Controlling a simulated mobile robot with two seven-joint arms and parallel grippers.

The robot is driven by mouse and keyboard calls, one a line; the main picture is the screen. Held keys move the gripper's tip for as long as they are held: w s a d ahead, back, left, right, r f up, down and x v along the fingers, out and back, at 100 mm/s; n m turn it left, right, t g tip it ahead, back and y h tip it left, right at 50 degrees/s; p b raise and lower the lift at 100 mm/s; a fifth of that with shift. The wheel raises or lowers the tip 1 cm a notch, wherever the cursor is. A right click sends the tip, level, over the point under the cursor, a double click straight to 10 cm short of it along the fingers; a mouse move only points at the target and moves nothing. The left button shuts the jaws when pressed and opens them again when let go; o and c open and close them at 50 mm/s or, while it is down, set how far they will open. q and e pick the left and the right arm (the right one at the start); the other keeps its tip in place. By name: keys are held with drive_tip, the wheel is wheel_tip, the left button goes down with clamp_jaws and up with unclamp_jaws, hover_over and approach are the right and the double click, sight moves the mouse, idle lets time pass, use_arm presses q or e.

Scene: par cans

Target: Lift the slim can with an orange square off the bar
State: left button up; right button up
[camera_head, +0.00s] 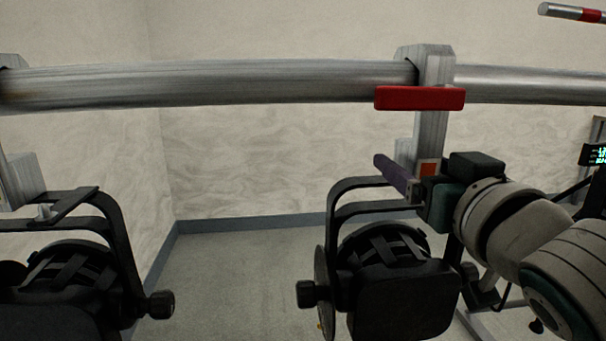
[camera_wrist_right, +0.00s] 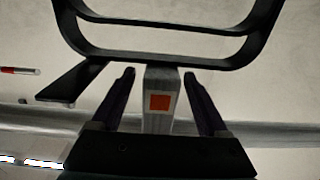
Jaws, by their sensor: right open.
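The can with the orange square (camera_head: 400,298) hangs below the metal bar (camera_head: 230,83) from a grey clamp post (camera_head: 431,130). The small orange square (camera_head: 428,168) is on the post, above the black yoke. A red bar-shaped lever (camera_head: 420,98) crosses the clamp at the metal bar. My right gripper (camera_head: 398,178) is at the post, level with the square. In the right wrist view its open fingers (camera_wrist_right: 160,75) stand on either side of the post with the square (camera_wrist_right: 160,103), with gaps on both sides. The black yoke (camera_wrist_right: 165,57) lies beyond the fingertips. My left gripper is out of view.
Another black can (camera_head: 65,290) hangs from the bar at the left, with its own clamp (camera_head: 22,178). A grey rod with a red band (camera_head: 572,12) shows at the top right. Open space lies between the two cans. A pale wall (camera_head: 270,160) stands behind.

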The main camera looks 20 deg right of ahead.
drive_tip(key=shift+w+d, duration=0.1)
drive_tip(key=shift+w, duration=0.35)
clamp_jaws()
idle(0.3)
idle(0.8)
drive_tip(key=shift+r, duration=0.25)
